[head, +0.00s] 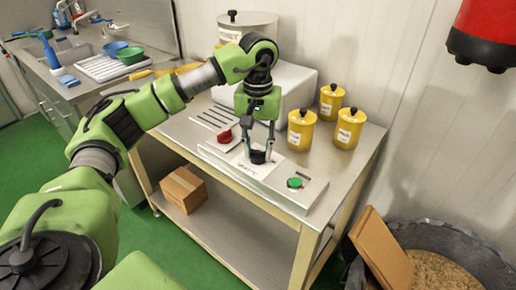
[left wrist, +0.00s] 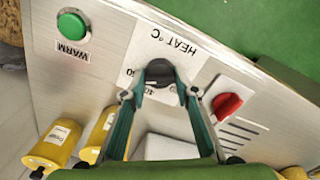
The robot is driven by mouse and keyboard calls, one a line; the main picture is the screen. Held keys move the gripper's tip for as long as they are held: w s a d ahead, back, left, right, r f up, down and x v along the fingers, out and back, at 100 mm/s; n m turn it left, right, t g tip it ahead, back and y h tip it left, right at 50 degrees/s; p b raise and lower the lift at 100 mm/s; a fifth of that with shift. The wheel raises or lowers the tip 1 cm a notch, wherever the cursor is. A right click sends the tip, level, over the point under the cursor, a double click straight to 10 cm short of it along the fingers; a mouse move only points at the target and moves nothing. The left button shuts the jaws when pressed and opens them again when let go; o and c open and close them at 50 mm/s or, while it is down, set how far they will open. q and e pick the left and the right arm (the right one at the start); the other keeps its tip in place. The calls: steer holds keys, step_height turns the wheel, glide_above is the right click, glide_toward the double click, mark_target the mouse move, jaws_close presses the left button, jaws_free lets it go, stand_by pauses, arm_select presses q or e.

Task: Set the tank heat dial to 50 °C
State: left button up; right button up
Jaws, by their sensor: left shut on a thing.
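The heat dial (head: 258,156) is a black knob on a white scale plate on the metal control panel. In the left wrist view the dial (left wrist: 160,70) sits between my fingers, beside the printed words HEAT °C. Part of the scale shows, but the fingers hide much of it and I cannot read the setting. My left gripper (head: 259,152) points down from above and is shut on the dial; it also shows in the left wrist view (left wrist: 160,92). My right gripper is not in view.
A red knob (head: 225,136) and a green button (head: 295,183) marked WARM flank the dial on the panel. Yellow canisters (head: 301,130) stand behind it on the steel table. A cardboard box (head: 184,189) lies on the lower shelf. A sink counter is at the back left.

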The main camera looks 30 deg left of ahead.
mark_target(258, 151)
arm_select(q)
steer(key=o, duration=1.1)
step_height(258, 151, up, 12)
steer(key=shift+r, duration=0.1)
stand_by(0.6)
